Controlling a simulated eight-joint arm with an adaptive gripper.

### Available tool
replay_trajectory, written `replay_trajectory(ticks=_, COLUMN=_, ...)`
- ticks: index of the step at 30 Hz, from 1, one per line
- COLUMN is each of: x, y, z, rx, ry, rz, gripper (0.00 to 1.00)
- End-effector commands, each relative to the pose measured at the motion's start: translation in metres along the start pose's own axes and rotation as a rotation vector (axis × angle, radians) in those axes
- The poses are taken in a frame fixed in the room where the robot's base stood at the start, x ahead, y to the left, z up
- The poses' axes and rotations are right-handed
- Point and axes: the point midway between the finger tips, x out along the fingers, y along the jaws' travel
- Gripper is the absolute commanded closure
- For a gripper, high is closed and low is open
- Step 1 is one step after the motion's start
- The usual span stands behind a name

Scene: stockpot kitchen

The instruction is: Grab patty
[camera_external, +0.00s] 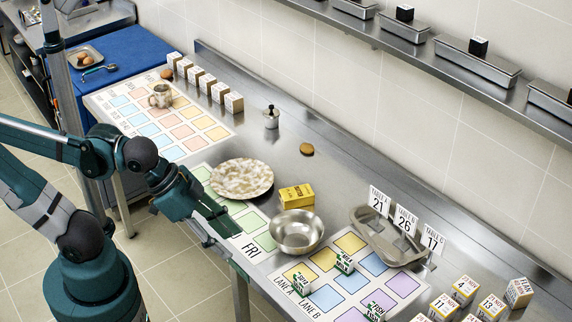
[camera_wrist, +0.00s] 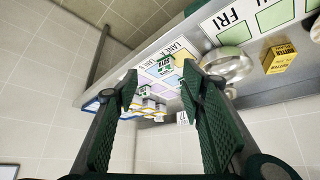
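A small round brown disc that looks like the patty (camera_external: 306,149) lies flat on the bare steel counter, beyond the marbled plate. A second small brown roundish thing (camera_external: 167,74) sits at the far left end of the row of white boxes; I cannot tell what it is. My gripper (camera_external: 232,238) is over the counter's front edge by the FRI sheet, well short of the patty. In the wrist view my gripper (camera_wrist: 158,84) has its two green fingers wide apart with nothing between them. The patty cannot be made out in the wrist view.
A marbled plate (camera_external: 241,178), yellow butter box (camera_external: 297,196) and steel bowl (camera_external: 298,232) stand between my gripper and the patty. A small lidded steel container (camera_external: 271,117) is left of it. A grey tray (camera_external: 389,238) with number cards lies right. Counter around the patty is clear.

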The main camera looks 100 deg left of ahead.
Motion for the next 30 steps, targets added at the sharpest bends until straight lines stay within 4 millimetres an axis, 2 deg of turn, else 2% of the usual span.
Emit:
replay_trajectory(ticks=10, x=0.000, y=0.000, z=0.000, rx=0.000, ry=0.000, rz=0.000, gripper=0.60)
replay_trajectory(ticks=12, x=0.000, y=0.000, z=0.000, rx=0.000, ry=0.000, rz=0.000, gripper=0.54)
replay_trajectory(ticks=22, x=0.000, y=0.000, z=-0.001, rx=-0.002, ry=0.000, rz=-0.001, gripper=0.54)
replay_trajectory(ticks=30, x=-0.002, y=-0.010, z=-0.015, rx=-0.053, ry=-0.016, rz=-0.014, gripper=0.54)
